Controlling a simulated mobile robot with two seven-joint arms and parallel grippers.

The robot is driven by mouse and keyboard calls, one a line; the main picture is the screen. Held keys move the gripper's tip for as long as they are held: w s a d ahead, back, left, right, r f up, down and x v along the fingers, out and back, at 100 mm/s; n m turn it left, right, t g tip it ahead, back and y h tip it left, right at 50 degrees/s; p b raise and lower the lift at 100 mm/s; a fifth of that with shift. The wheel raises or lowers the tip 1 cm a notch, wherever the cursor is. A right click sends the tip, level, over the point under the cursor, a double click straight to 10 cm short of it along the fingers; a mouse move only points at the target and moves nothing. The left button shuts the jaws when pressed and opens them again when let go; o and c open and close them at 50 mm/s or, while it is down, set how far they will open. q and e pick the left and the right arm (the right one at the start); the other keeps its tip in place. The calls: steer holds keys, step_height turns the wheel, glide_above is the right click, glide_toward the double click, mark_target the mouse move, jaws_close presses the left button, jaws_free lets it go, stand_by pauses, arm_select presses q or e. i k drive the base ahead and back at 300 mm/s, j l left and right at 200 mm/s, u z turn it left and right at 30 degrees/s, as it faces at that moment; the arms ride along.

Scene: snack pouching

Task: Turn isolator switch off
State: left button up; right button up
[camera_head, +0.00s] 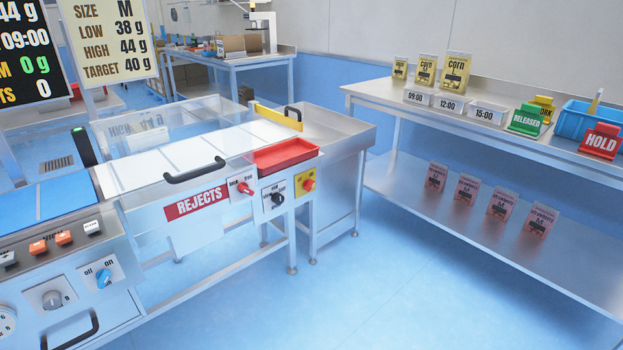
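A red rotary knob on a yellow plate (309,184), in the look of an isolator switch, sits at the right end of the machine's front panel. Its setting is too small to read. Left of it are a black knob (277,198) on a white plate and a red knob (244,188) on another white plate. A blue knob (103,279) on a plate marked off and on is at the lower left, beside a grey knob (52,299). Neither of my grippers is in view.
A red tray (286,155) and a black handle (195,171) are above the REJECTS label (196,203). A steel bench (440,107) with pouches, signs and a blue bin (575,118) stands at the right. The blue floor (370,285) between is clear.

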mark_target(308, 184)
steer(key=i+l+u, duration=0.1)
steer(key=i+l, duration=0.2)
steer(key=i+l+u, duration=0.1)
steer(key=i+l, duration=0.15)
steer(key=l, duration=0.15)
steer(key=i+l+u, duration=0.1)
steer(key=i+l, duration=0.2)
steer(key=i+l+u, duration=0.1)
steer(key=i+l, duration=0.15)
steer(key=l, duration=0.25)
